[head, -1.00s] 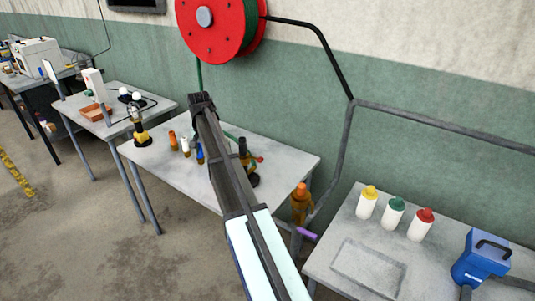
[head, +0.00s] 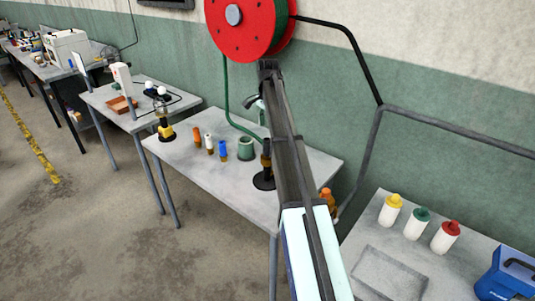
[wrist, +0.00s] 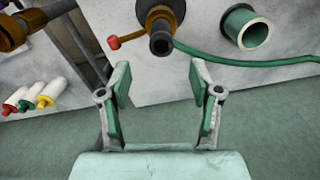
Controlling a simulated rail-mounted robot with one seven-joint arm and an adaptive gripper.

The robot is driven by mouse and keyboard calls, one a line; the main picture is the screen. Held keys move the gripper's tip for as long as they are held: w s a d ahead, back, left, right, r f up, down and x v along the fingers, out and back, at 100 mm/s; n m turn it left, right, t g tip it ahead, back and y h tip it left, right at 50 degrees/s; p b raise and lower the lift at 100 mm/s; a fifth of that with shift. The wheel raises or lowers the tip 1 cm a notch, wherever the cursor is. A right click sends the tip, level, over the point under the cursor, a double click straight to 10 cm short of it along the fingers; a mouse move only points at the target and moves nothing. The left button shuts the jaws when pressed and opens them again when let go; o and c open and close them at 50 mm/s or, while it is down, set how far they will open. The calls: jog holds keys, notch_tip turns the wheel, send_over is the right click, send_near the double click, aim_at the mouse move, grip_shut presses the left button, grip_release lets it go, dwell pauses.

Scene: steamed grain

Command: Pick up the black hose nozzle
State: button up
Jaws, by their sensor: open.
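The black hose nozzle (head: 266,152) stands upright on a round black base on the middle table, partly hidden by my arm in the head view. In the wrist view, the nozzle (wrist: 160,42) is seen end-on at the top centre, with an orange-brown body behind it. A red knob (wrist: 114,42) sticks out to its left, and a green hose (wrist: 235,61) runs off to its right. My gripper (wrist: 160,82) is open and empty. Its two fingers lie below the nozzle in the picture, apart from it. My arm mostly hides the gripper in the head view.
A green cup (head: 246,149) stands close beside the nozzle, also seen in the wrist view (wrist: 246,30). Several small bottles stand left of it. A red hose reel (head: 240,25) hangs on the wall above. White bottles and a blue case (head: 505,275) are on the right table.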

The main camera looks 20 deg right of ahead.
aim_at(267, 148)
notch_tip(267, 148, down, 6)
jog(key=shift+f+p, duration=0.1)
jog(key=shift+p, duration=0.65)
jog(key=shift+w+f+p, duration=0.1)
jog(key=shift+f+p, duration=1.2)
jog(key=shift+f, duration=1.3)
grip_shut()
